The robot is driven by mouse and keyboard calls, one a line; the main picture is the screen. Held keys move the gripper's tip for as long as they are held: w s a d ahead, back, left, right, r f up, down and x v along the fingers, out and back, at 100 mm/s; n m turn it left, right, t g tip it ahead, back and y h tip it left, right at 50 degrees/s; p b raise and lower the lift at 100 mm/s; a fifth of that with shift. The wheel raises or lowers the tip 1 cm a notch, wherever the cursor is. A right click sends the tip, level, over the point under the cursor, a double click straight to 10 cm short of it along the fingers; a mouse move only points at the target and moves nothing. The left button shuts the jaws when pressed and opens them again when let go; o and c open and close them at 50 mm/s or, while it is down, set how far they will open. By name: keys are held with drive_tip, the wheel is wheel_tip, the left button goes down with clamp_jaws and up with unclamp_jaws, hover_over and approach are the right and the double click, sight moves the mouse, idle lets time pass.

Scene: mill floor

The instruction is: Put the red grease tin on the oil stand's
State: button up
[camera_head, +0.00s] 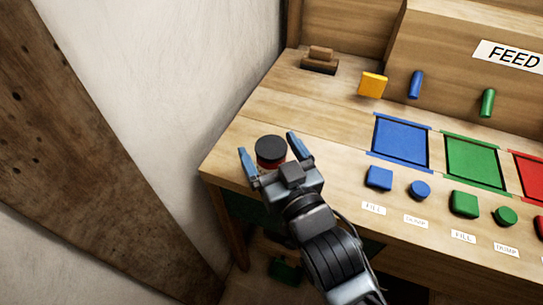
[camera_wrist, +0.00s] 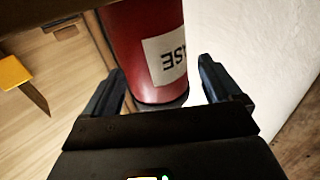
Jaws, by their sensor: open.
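The red grease tin (camera_head: 269,153) stands on the wooden bench top near its left front corner. It has a dark lid in the head view. In the wrist view the tin (camera_wrist: 140,40) shows a red side and a white label ending in "ASE", upside down. My gripper (camera_head: 275,153) is open with one finger on each side of the tin. In the wrist view the fingertips (camera_wrist: 160,80) stand apart at the tin's near end, and I cannot tell whether either touches it. No oil stand can be made out for certain.
A brown block-like object (camera_head: 319,62) sits at the back left. A yellow block (camera_head: 372,84), a blue cylinder (camera_head: 416,85) and a green cylinder (camera_head: 487,103) stand near the back. Blue (camera_head: 401,142) and green (camera_head: 475,162) panels and several buttons lie right. A white wall (camera_head: 170,80) rises left.

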drive_tip(key=shift+x, duration=1)
drive_tip(key=c, duration=1.4)
drive_tip(key=shift+r, duration=0.15)
